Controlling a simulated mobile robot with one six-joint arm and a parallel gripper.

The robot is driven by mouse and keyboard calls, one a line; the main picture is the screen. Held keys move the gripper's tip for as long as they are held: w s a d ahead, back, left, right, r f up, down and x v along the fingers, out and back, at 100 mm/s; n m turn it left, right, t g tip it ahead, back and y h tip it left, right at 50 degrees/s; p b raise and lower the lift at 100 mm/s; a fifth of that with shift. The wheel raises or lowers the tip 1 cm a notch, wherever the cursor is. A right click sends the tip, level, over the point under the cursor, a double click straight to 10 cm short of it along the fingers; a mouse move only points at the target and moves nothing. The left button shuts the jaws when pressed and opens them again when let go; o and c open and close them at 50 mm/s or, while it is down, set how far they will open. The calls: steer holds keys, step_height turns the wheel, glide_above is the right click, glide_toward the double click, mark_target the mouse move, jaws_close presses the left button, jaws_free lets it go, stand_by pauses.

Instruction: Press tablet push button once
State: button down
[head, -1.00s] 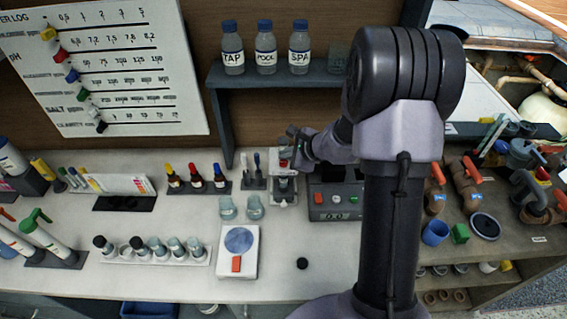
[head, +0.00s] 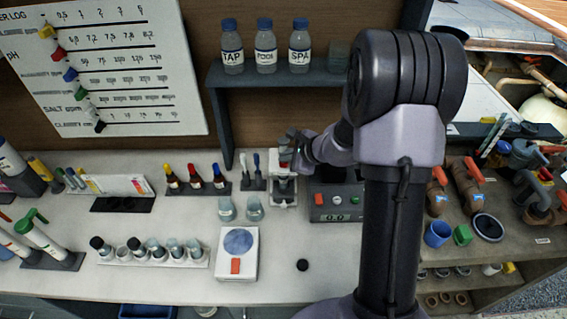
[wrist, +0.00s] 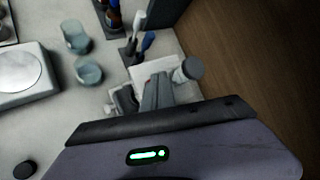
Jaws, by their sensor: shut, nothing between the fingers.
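The tablet dispenser (head: 284,190) is a small pale stand at the back of the white counter, with a red part (head: 284,165) near its top. My gripper (head: 287,155) is shut and empty, right at the dispenser's top. In the wrist view, the closed fingers (wrist: 157,92) point down over the dispenser's pale plate (wrist: 150,70), with a grey round cap (wrist: 188,68) beside them. The fingers and wrist hide most of the button, so I cannot tell whether they touch it or whether it is pressed down.
A grey control box (head: 336,202) with red and green buttons stands just right of the dispenser. Two clear cups (head: 241,208) stand in front left, and brushes (head: 252,170) at left. A shelf (head: 275,77) with labelled bottles hangs behind. The front counter is partly clear.

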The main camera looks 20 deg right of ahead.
mark_target(286, 164)
steer(key=shift+f+b, duration=0.3)
stand_by(0.5)
steer(key=shift+r+p, duration=0.5)
steer(key=shift+r, duration=0.4)
steer(key=shift+r, duration=0.1)
step_height(286, 164, up, 5)
steer(key=p, duration=0.3)
steer(key=shift+p, duration=0.4)
